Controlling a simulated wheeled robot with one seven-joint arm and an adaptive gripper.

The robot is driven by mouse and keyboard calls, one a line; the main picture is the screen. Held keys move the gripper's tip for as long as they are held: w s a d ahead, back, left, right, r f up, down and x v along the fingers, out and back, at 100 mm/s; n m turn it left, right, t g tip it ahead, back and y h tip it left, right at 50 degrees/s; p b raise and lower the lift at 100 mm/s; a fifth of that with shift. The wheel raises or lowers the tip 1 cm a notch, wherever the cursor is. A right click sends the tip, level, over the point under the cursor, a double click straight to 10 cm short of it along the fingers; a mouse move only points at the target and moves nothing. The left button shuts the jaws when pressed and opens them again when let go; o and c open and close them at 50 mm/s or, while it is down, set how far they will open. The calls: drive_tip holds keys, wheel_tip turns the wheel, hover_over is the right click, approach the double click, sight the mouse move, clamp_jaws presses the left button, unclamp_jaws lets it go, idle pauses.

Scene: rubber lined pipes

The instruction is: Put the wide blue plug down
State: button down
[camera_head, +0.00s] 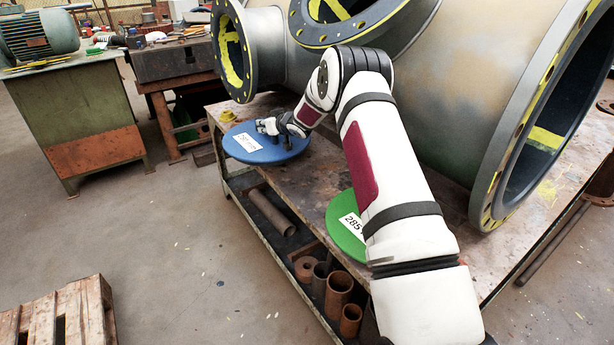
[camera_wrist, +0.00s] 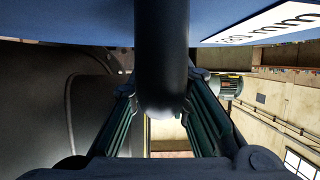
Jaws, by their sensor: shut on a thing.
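The wide blue plug (camera_head: 240,153) is a flat round disc with a white label, at the left end of the workbench (camera_head: 318,178). My gripper (camera_head: 268,127) is at its upper side and is shut on its dark handle. In the wrist view the handle (camera_wrist: 161,60) runs between the two fingers of my gripper (camera_wrist: 162,95), and the blue disc (camera_wrist: 70,18) fills the top with part of its label. The disc looks level and overhangs the bench's front edge a little. I cannot tell whether it touches the bench top.
A green plug (camera_head: 340,222) lies on the bench, partly behind my arm. Large flanged grey pipes (camera_head: 470,80) stand along the back of the bench. Short rusty pipes (camera_head: 338,290) sit on the shelf below. A pallet (camera_head: 65,318) lies on the floor at lower left.

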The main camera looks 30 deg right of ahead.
sight(308, 140)
drive_tip(key=shift+w+d+f+b, duration=0.25)
drive_tip(key=shift+w+f, duration=0.2)
drive_tip(key=shift+w, duration=0.15)
drive_tip(key=shift+w+d+f+b, duration=0.2)
drive_tip(key=shift+w+f, duration=0.25)
drive_tip(key=shift+w, duration=0.1)
drive_tip(key=shift+w+d+f+h, duration=0.1)
drive_tip(key=shift+d+h, duration=0.1)
drive_tip(key=shift+h, duration=0.1)
drive_tip(key=s+d, duration=0.3)
drive_tip(key=s, duration=0.1)
drive_tip(key=s+d+f+b, duration=0.1)
drive_tip(key=s+d, duration=0.2)
drive_tip(key=s, duration=0.1)
drive_tip(key=s+d+b, duration=0.1)
drive_tip(key=s+d, duration=0.2)
drive_tip(key=s, duration=0.1)
drive_tip(key=shift+s+d+f, duration=0.1)
drive_tip(key=shift+d+f, duration=0.2)
drive_tip(key=shift+d, duration=0.1)
wheel_tip(308, 140, down, 4)
drive_tip(key=shift+r+b, duration=0.2)
drive_tip(key=shift+b, duration=0.55)
drive_tip(key=c, duration=1.5)
unclamp_jaws()
drive_tip(key=shift+s+f, duration=0.1)
